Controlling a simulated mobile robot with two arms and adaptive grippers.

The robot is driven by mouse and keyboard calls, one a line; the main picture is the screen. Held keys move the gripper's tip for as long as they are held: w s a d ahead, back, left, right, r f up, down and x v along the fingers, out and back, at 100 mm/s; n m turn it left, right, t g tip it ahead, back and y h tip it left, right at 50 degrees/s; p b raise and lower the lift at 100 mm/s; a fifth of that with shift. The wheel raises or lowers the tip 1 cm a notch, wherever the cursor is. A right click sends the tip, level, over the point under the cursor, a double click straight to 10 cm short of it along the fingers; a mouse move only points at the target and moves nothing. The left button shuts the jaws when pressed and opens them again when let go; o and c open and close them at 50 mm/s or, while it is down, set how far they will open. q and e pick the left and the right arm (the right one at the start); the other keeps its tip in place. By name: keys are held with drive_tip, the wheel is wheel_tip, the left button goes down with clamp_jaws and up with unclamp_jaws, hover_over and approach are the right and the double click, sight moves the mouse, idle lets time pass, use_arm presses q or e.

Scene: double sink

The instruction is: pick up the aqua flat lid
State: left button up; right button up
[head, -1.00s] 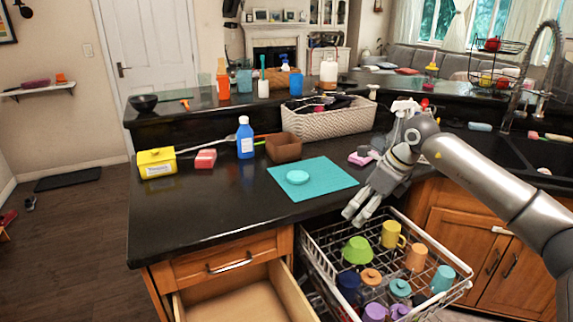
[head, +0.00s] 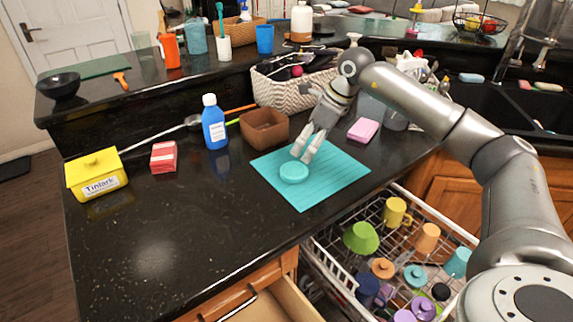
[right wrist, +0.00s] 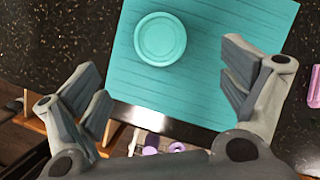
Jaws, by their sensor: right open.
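The aqua flat lid (head: 293,173) is a round disc lying on the teal mat (head: 335,178) on the black counter. It also shows in the right wrist view (right wrist: 160,39), near the top and between the lines of the two fingers. My right gripper (head: 303,155) is open and empty. In the head view its fingertips appear just behind the lid; I cannot tell how high they are above it. In the right wrist view the open fingers (right wrist: 165,75) are spread wide, apart from the lid. My left gripper is not in view.
A brown box (head: 264,128), a blue bottle (head: 213,124) and a pink sponge (head: 363,130) are near the mat. A wicker basket (head: 290,92) stands behind. The open dish rack (head: 335,262) with cups is below the counter edge. The counter's front left is clear.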

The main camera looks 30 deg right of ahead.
sight(297, 171)
drive_tip(key=x, duration=0.3)
drive_tip(key=shift+s+a+f, duration=0.1)
drive_tip(key=shift+s+f, duration=0.1)
drive_tip(key=shift+f, duration=0.15)
drive_tip(key=shift+w+f+p, duration=0.2)
drive_tip(key=shift+f+p, duration=0.1)
drive_tip(key=p+x, duration=0.1)
drive_tip(key=x, duration=0.4)
drive_tip(key=shift+s+p, duration=0.2)
drive_tip(key=shift+p, duration=0.15)
drive_tip(key=shift+w+f, duration=0.1)
drive_tip(key=shift+f, duration=0.15)
drive_tip(key=c, duration=0.4)
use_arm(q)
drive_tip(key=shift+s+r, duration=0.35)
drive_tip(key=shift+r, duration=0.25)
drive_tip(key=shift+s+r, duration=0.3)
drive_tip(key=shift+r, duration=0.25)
use_arm(e)
drive_tip(key=c, duration=0.6)
